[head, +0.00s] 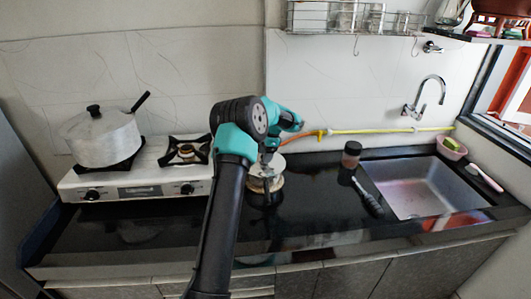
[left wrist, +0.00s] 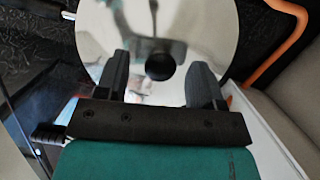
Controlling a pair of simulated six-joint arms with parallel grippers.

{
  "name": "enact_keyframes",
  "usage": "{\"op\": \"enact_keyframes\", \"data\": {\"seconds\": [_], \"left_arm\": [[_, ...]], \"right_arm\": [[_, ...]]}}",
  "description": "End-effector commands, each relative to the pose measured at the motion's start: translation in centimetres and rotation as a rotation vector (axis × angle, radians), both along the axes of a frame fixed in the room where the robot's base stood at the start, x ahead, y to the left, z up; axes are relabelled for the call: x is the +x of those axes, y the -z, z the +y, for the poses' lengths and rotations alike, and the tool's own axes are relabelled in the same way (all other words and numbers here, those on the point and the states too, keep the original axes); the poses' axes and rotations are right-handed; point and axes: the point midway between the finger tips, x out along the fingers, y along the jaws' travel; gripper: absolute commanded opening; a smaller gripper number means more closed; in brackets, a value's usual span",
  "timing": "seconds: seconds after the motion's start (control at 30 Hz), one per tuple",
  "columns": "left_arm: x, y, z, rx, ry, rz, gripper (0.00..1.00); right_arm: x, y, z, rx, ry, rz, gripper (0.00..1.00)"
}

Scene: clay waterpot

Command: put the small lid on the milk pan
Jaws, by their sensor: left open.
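The small lid (left wrist: 110,25) is a shiny round metal disc with a black knob (left wrist: 159,67) in the left wrist view. A pale metal pot (head: 103,142) with a black knob on top stands on the left burner. A black handle (head: 141,101) sticks up at its right; I cannot tell whether this pot is the milk pan.
The white stove (head: 130,190) has a bare right burner (head: 186,151). A dark jar (head: 351,155) and a dark long object (head: 368,196) lie between the lid and the sink (head: 420,188). An orange and yellow hose (head: 360,131) runs along the wall. The front counter is clear.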

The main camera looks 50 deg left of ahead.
Motion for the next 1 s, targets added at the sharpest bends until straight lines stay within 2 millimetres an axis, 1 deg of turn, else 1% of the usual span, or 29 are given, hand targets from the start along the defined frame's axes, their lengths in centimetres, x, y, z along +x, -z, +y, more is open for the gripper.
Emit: {"op": "enact_keyframes", "data": {"seconds": [0.17, 0.27, 0.37, 0.8, 1.0], "left_arm": [[0.2, -0.7, 0.0, 0.001, 0.000, -0.003, 0.62], [0.4, -1.6, -0.2, 0.001, 0.001, -0.002, 0.62], [0.8, -3.1, -0.4, 0.001, 0.001, -0.004, 0.62], [2.9, -11.2, -1.3, 0.002, 0.000, -0.004, 0.62], [3.8, -14.6, -1.7, 0.000, 0.000, -0.002, 0.62]], "right_arm": [[0.0, 0.0, 0.0, 0.000, 0.000, 0.000, 0.43], [0.0, 0.0, 0.0, 0.000, 0.000, 0.000, 0.43], [0.0, 0.0, 0.0, 0.000, 0.000, 0.000, 0.43], [0.0, 0.0, 0.0, 0.000, 0.000, 0.000, 0.43], [0.0, 0.0, 0.0, 0.000, 0.000, 0.000, 0.43]]}}
